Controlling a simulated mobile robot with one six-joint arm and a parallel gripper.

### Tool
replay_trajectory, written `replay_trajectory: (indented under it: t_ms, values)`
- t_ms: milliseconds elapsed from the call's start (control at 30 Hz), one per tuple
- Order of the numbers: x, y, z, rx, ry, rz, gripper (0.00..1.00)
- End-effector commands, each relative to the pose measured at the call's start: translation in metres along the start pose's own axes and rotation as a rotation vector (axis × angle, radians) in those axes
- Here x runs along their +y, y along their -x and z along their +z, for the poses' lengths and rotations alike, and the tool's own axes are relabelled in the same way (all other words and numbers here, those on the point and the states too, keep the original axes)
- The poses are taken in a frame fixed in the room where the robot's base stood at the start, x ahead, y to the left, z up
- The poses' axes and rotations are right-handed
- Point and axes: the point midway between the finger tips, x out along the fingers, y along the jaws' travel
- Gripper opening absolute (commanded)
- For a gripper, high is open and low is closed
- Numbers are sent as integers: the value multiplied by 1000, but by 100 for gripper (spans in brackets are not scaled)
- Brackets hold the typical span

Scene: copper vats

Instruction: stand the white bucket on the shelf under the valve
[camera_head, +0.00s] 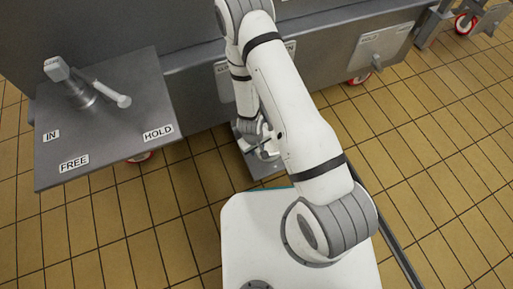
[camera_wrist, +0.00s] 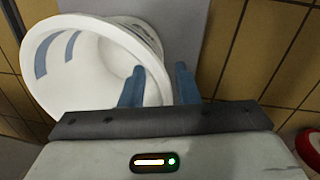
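The white bucket (camera_wrist: 85,85) fills the upper left of the wrist view, its mouth facing the camera. Two blue marks show on its inner wall. My gripper (camera_wrist: 160,75) has its two blue fingers apart at the bucket's near right side. The left finger is over the mouth and the right one is outside, with the rim between them; gaps seem to show beside the wall. In the head view my gripper (camera_head: 262,146) is low beside the vat, above a small grey shelf (camera_head: 268,171). My arm hides most of the bucket there. I cannot make out the valve.
A grey panel (camera_head: 115,120) with a lever handle (camera_head: 105,93) and labels IN, FREE and HOLD juts out at left. The grey vat base (camera_head: 190,85) runs along the back on red-rimmed wheels (camera_head: 359,78). The tiled floor (camera_head: 430,170) at right is mostly clear.

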Motion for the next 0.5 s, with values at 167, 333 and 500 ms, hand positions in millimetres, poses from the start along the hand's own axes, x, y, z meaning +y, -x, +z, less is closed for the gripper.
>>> replay_trajectory:
  t_ms: [167,333,500]
  values:
    - [0,26,-1,2,0,0,29]
    - [1,54,0,1,0,0,29]
    - [0,72,0,1,1,0,29]
